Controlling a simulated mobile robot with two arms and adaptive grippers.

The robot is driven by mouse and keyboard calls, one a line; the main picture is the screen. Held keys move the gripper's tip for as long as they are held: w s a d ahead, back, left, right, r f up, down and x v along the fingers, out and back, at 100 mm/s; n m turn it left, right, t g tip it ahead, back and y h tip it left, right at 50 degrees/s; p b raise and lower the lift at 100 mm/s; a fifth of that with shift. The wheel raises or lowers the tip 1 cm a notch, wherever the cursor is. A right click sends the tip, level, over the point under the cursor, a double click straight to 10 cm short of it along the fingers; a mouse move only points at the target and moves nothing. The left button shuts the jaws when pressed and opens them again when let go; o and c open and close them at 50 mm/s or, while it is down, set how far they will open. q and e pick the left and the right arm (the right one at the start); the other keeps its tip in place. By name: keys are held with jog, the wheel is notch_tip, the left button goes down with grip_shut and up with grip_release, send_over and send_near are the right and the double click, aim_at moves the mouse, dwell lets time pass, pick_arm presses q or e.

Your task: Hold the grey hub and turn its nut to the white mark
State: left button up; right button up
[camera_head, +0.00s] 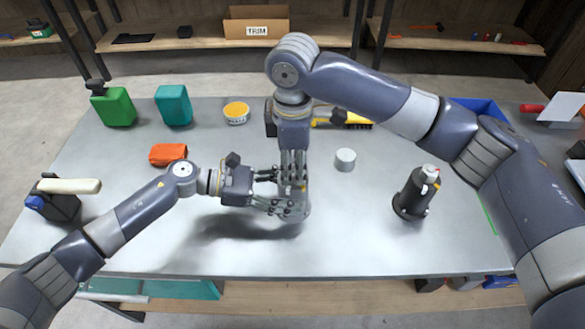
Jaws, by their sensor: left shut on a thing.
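The grey hub (305,210) is near the middle of the table, mostly hidden behind the fingers of both grippers. My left gripper (288,193) comes in from the left and is shut on the hub from the side. My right gripper (293,180) points straight down over the top of the hub, its fingers close to it. The nut is hidden by the fingers, and I cannot tell whether the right fingers touch it. A small orange spot shows between the fingers. I cannot make out the white mark.
A grey cylinder (345,159) and a black device (414,194) stand to the right. A yellow tool (357,119) lies behind. The table's front (370,250) is clear.

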jog(key=shift+m, duration=1.2)
jog(key=shift+m, duration=1.1)
jog(key=shift+m, duration=1.2)
